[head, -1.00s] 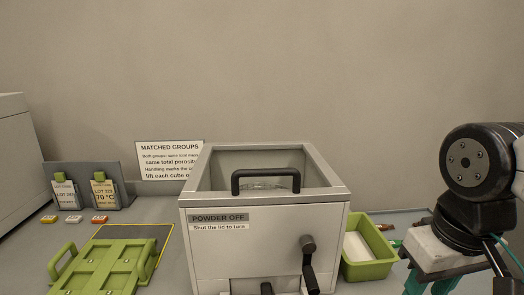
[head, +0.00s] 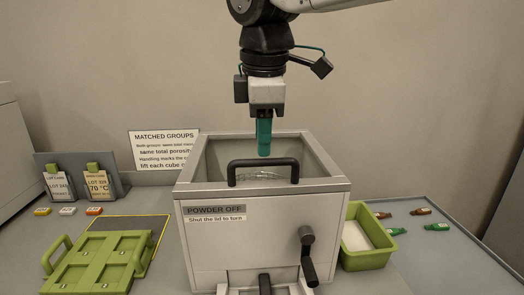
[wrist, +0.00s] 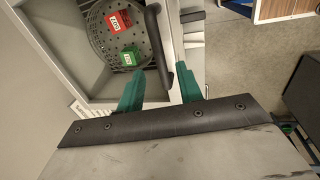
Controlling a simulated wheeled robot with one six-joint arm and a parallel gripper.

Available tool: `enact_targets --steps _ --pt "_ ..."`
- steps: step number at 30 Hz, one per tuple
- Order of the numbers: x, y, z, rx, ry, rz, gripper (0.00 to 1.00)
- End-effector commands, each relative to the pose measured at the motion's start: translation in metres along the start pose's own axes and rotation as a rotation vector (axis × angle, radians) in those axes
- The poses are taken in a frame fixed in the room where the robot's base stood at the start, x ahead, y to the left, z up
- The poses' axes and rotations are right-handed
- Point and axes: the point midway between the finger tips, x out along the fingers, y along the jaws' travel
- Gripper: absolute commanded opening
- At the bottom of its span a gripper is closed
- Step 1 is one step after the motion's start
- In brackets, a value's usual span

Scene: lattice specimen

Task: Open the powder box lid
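The powder box (head: 245,245) is a grey box with a "POWDER OFF" label on its front. A black bar handle (head: 263,162) spans its top near the front; the lid it belongs to looks clear and is hard to make out. The handle also shows in the wrist view (wrist: 160,42). My gripper (head: 264,152) points down above the box, near the handle. Its green fingers are apart in the wrist view (wrist: 162,74), with the handle's end seen between them. Contact cannot be told. A perforated basket (wrist: 97,45) inside holds a red cube (wrist: 118,21) and a green cube (wrist: 129,57).
A black crank (head: 307,255) sticks out of the box front. A green tray (head: 372,261) stands right of the box, with small coloured items beyond it. A green rack (head: 100,265) with handles lies at left, before two lot cards (head: 98,184).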

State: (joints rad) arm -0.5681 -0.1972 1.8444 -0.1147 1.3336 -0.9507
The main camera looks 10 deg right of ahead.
Motion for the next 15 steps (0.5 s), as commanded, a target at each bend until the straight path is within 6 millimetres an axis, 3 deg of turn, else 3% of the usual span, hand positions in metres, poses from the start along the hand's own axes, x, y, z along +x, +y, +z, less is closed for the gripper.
enact_targets --steps 6,15 --pt "0.03 0.0 0.0 0.002 -0.001 -0.002 0.36" --pt "0.038 0.0 0.0 0.002 0.0 0.0 0.36"
